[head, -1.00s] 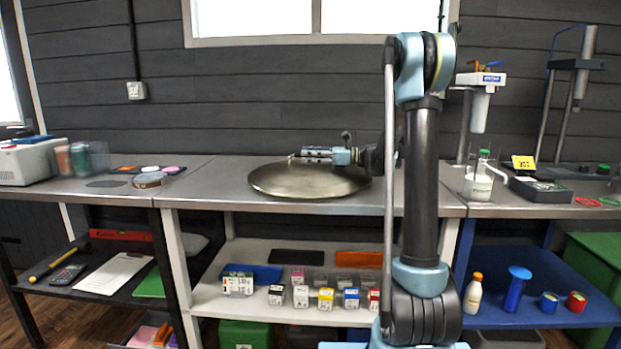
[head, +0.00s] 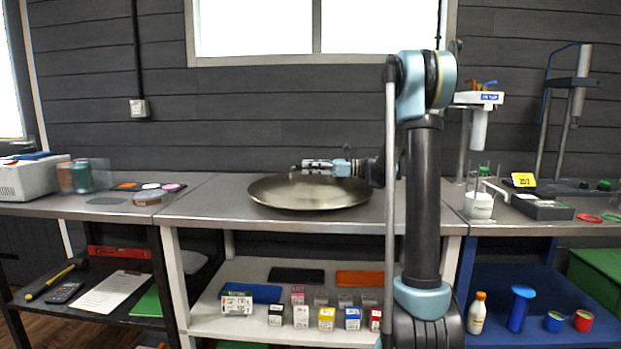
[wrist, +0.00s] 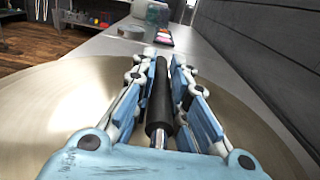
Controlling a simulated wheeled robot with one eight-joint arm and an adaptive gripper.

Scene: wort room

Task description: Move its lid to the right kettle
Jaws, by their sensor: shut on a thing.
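The lid (head: 309,195) is a wide, shallow, round metal disc, seen above the middle bench in the head view. My gripper (head: 308,166) is at its top, level and reaching in from the right. In the wrist view the lid (wrist: 50,115) spreads out below and on both sides of my gripper (wrist: 166,80). The fingers are closed on the lid's dark bar handle (wrist: 160,105). Whether the lid touches the bench is hard to tell. No kettle shows in these frames.
The steel bench top (head: 400,208) is bare around the lid. A round tin (head: 147,197) and coloured pads stand to the left. A white beaker (head: 479,205) and a scale (head: 541,207) stand to the right. Small boxes (head: 326,318) fill the shelf below.

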